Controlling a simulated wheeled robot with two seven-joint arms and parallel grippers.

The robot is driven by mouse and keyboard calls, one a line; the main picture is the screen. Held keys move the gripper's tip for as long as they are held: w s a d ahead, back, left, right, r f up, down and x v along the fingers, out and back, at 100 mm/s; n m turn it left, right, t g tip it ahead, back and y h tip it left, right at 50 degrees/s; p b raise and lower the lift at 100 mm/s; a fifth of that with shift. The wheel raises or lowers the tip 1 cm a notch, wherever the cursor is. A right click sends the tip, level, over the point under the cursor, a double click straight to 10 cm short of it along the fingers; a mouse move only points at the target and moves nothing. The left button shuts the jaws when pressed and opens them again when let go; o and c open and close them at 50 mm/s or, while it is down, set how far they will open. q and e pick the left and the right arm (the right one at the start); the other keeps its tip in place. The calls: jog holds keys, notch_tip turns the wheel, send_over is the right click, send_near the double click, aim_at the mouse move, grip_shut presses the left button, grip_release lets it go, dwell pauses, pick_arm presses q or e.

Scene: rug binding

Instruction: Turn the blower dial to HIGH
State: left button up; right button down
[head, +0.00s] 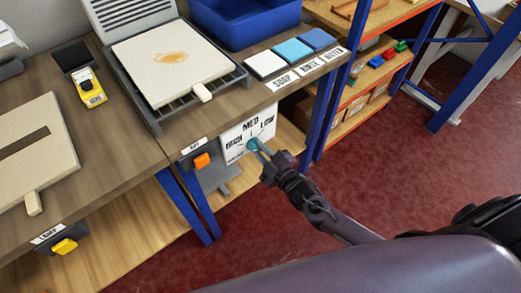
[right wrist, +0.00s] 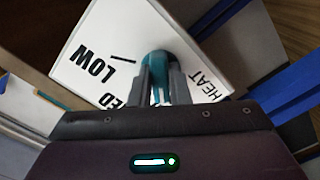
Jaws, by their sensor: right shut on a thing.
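The white dial panel (head: 235,132) on the front of the bench carries the words HIGH at left, MED at top and LOW at right. The teal blower dial (head: 253,144) sits on its lower part. My right gripper (head: 263,151) is shut on the dial. In the right wrist view the dial (right wrist: 157,62) is between my right fingers (right wrist: 162,85), against the panel (right wrist: 105,22) with LOW and HEAT legible. The fingers partly hide the dial, and I cannot tell which mark it points to. My left gripper is not in view.
An orange switch (head: 202,160) is left of the panel, and a yellow switch (head: 65,246) is lower left. Above on the bench are a stained beige piece (head: 150,75) on a rack, a blue tub (head: 250,25) and pads. A blue table leg (head: 318,115) stands close right.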

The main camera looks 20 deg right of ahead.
jog(key=shift+n, duration=0.9)
jog(key=c, duration=1.4)
grip_release()
jog(key=shift+o, duration=0.2)
jog(key=shift+s, duration=0.1)
jog(key=v, duration=0.7)
jog(key=shift+s+d, duration=0.15)
jog(key=shift+s, duration=0.15)
